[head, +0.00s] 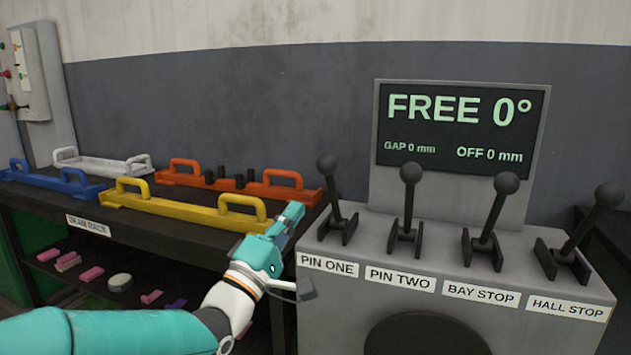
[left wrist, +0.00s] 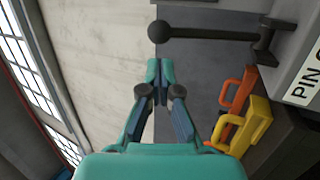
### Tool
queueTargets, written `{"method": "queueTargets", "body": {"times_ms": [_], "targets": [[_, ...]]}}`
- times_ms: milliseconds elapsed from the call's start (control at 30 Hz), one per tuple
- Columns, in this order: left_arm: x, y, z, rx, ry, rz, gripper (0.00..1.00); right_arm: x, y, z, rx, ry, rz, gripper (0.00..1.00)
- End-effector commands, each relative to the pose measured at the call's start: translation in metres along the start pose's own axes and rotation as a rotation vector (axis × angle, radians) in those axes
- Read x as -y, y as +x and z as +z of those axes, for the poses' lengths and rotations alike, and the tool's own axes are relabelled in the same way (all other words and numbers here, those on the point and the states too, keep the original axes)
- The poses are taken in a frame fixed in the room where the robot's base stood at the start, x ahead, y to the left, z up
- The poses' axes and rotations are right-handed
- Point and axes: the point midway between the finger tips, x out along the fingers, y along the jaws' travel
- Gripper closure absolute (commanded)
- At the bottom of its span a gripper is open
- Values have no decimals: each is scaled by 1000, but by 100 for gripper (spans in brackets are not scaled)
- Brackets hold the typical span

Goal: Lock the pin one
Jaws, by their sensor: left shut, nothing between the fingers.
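The PIN ONE lever (head: 333,190) is the leftmost of the levers on the grey console (head: 370,245). It has a dark ball knob and leans slightly to the left, away from the console's middle. Its label PIN ONE (head: 328,265) is below it. In the left wrist view the lever (left wrist: 205,33) lies across the top, with its knob ahead of the fingers and apart from them. My left gripper (head: 291,215) is shut and empty, just left of the console and below the knob. It also shows in the left wrist view (left wrist: 153,72). My right gripper is not in view.
The PIN TWO lever (head: 408,200), BAY STOP lever (head: 490,215) and HALL STOP lever (head: 580,230) stand to the right. A display (head: 455,130) reads FREE 0°, GAP 0 mm, OFF 0 mm. Yellow (head: 185,210) and orange (head: 265,190) beams lie on the rack at left.

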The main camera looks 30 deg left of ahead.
Motion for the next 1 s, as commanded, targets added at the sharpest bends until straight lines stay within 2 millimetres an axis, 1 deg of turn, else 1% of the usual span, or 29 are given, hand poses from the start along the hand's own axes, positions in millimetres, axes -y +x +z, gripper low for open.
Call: {"method": "queueTargets", "body": {"times_ms": [33,200,400,500,600,1000], "targets": [[0,12,0,1,-1,0,100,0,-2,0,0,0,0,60],[0,46,1,2,-1,0,100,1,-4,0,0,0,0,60],[0,75,0,1,-1,0,100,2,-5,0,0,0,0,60],[0,83,1,1,-1,0,100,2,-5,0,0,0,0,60],[0,87,1,0,-1,-1,100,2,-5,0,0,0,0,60],[0,88,0,0,-1,-1,100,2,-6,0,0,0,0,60]]}}
